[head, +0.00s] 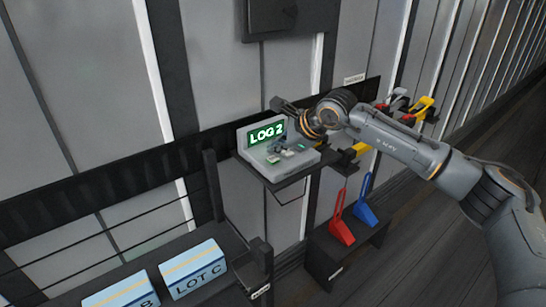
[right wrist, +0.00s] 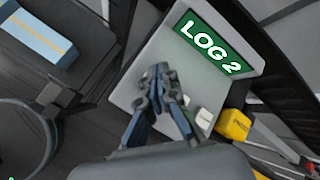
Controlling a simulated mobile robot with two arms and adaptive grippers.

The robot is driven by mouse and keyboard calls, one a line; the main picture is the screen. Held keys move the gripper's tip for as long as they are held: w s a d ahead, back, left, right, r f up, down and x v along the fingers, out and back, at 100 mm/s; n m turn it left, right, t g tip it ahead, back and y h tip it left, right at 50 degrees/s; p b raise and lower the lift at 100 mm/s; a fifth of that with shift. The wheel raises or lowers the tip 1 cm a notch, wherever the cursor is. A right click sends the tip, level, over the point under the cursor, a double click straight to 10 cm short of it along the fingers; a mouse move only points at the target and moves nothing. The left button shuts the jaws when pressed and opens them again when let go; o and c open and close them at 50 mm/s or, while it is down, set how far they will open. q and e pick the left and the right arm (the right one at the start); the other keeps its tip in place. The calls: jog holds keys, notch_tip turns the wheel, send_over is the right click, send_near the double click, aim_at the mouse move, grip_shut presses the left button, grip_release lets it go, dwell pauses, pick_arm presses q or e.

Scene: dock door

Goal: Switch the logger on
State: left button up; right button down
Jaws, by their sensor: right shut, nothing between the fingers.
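The logger (head: 296,166) is a light grey desk-like unit on a small dark wall shelf. Its screen (head: 266,134) is lit green and reads "LOG 2"; the screen also shows in the right wrist view (right wrist: 208,48). Small pale keys (head: 289,153) sit on its sloped top, with a small green spot beside them. My right gripper (head: 280,146) is shut and empty, its fingertips over the logger's top just below the screen. In the right wrist view the fingers (right wrist: 160,72) cover part of the panel; I cannot tell whether they touch it. My left gripper is not in view.
Blue boxes marked LOT (head: 196,268) stand on a rack at lower left. A red wedge-shaped item (head: 341,232) and a blue one (head: 365,210) stand on a low dark stand. A yellow item (right wrist: 233,125) is right beside the logger. A dark box hangs on the wall above.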

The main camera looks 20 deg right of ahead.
aim_at(275, 159)
jog(key=shift+r+p, duration=1.25)
jog(key=shift+r, duration=1.3)
jog(key=shift+f, duration=0.1)
